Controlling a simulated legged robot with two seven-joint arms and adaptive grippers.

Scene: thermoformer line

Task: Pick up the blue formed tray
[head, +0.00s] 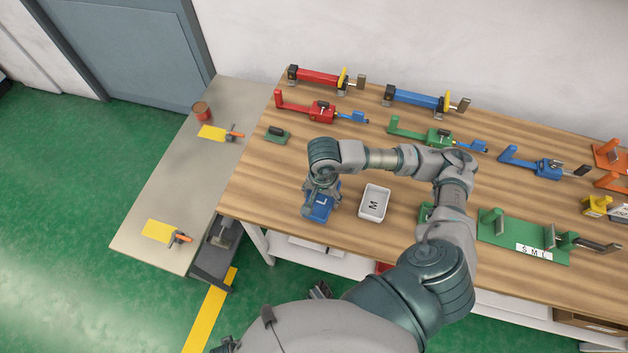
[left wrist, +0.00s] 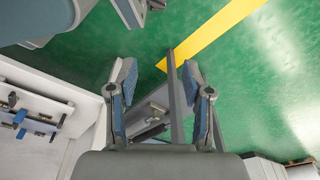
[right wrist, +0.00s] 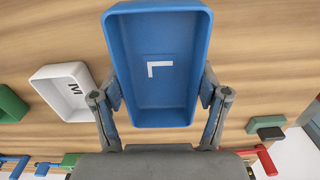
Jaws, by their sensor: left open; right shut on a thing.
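The blue formed tray (head: 316,213) is marked with a white L and sits at the left front part of the wooden bench. It fills the middle of the right wrist view (right wrist: 160,100), its open side facing the camera. My right gripper (right wrist: 160,98) is shut on it, one finger against each long side wall. In the head view my right gripper (head: 321,190) hides part of the tray. I cannot tell whether the tray touches the bench. My left gripper (left wrist: 160,85) is open and empty, over the green floor and a grey metal frame.
A white tray marked M (head: 374,206) stands close right of the blue one. A green tray (head: 426,212) is partly hidden by my right arm. Red, blue and green clamps, such as the green fixture (head: 525,240), stand around. A grey table (head: 160,200) adjoins at left.

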